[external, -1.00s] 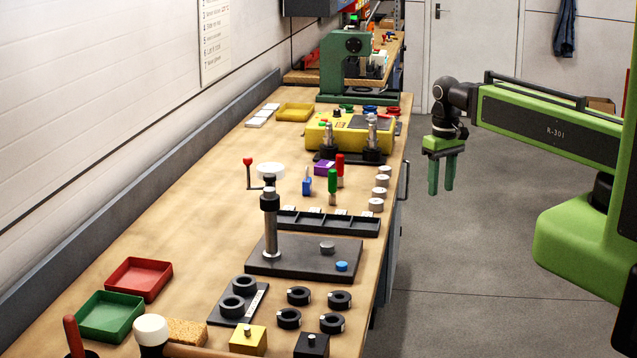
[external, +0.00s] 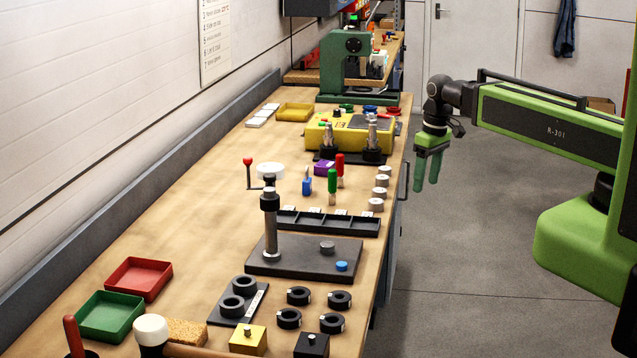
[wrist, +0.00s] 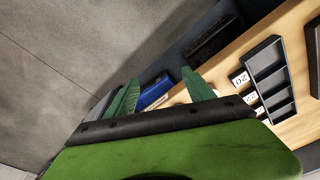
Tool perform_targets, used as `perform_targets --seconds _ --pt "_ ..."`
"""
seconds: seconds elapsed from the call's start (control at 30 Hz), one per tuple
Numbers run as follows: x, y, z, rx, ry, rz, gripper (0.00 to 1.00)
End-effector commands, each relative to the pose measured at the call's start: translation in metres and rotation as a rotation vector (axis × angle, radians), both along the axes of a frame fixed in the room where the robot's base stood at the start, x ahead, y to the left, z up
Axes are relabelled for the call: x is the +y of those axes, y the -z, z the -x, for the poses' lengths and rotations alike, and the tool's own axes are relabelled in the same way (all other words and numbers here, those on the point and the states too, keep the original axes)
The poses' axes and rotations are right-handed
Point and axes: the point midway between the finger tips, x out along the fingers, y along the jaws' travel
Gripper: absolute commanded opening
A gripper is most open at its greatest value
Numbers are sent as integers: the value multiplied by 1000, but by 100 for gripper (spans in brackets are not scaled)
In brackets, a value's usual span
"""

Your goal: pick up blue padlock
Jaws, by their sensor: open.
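A small blue object with an upright grey part on top, which looks like the blue padlock (external: 307,187), stands on the wooden bench beside the green-handled tool. I cannot make it out in the wrist view. My gripper (external: 427,187) is open and empty, fingers pointing down, off the bench's right edge and to the right of the padlock. Its two green fingers also show in the wrist view (wrist: 160,80), apart, with nothing between them held.
A dark compartment tray (external: 320,222) lies in front. Several metal cylinders (external: 381,182) line the right edge. Open floor (external: 480,260) lies right of the bench.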

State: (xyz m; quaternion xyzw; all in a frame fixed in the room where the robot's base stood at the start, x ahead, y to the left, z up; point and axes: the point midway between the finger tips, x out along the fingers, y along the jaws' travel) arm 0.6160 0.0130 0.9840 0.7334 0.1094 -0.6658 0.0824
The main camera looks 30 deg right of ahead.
Motion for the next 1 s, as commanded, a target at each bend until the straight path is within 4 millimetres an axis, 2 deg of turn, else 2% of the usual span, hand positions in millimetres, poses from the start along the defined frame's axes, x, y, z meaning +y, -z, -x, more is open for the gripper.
perform_targets --seconds 0.03,0.17,0.2,0.3,0.4,0.47,0.53,0.73,0.87,1.0 --pt "7 -5 -34 -35 -71 -15 62" --pt "40 -34 -104 -135 -270 -54 62" --pt "53 -45 -127 -166 -328 -66 62" --pt "91 -75 -178 -238 -449 -94 62" --pt "128 -102 -210 -272 -503 -121 62" --pt "143 -112 -215 -272 -517 -130 62" --pt "153 -117 -210 -270 -530 -131 62" --pt "160 -116 -207 -269 -538 -132 62" --pt "162 -104 -209 -269 -537 -132 62" --pt "168 -77 -216 -268 -537 -132 62"
